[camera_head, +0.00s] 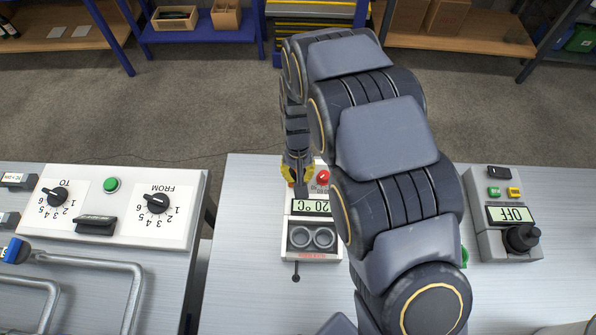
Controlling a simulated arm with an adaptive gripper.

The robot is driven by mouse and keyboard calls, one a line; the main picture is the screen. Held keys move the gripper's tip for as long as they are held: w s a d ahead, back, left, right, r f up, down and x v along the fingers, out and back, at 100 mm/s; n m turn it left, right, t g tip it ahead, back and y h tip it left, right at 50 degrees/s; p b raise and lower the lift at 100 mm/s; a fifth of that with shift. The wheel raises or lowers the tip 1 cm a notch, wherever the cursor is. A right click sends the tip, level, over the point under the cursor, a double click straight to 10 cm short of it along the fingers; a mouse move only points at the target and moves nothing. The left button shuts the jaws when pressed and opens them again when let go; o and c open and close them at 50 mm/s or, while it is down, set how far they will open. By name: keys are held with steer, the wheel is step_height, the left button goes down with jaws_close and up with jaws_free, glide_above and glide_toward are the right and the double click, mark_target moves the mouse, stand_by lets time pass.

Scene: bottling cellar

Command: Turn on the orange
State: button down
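No thing is plainly orange in view. A white device (299,233) stands on the middle bench, with an upside-down display (312,207) reading about 20 °C. A red round button (323,175) shows at its far side, just right of my gripper. Two round grey sockets (312,237) and a small dark lever (296,270) are on its near side. My gripper (301,188) points down over the far left part of the device, with yellow parts near its fingers. It hides what lies under it. Contact and finger opening cannot be made out.
A grey box (490,245) with an OFF display, green and yellow buttons and a black knob stands right. My arm covers the bench between. Left, a panel (137,232) has two dials and a green button, with pipes in front. The bench left of the device is clear.

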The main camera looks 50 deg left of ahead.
steer(key=shift+w+a+r, duration=0.3)
steer(key=shift+w+a, duration=0.15)
steer(key=shift+w, duration=0.05)
stand_by(0.3)
steer(key=shift+r, duration=0.2)
step_height(320, 180, up, 14)
steer(key=s+d, duration=0.1)
steer(key=shift+s+d+f, duration=0.25)
steer(key=shift+s+d, duration=0.05)
stand_by(0.3)
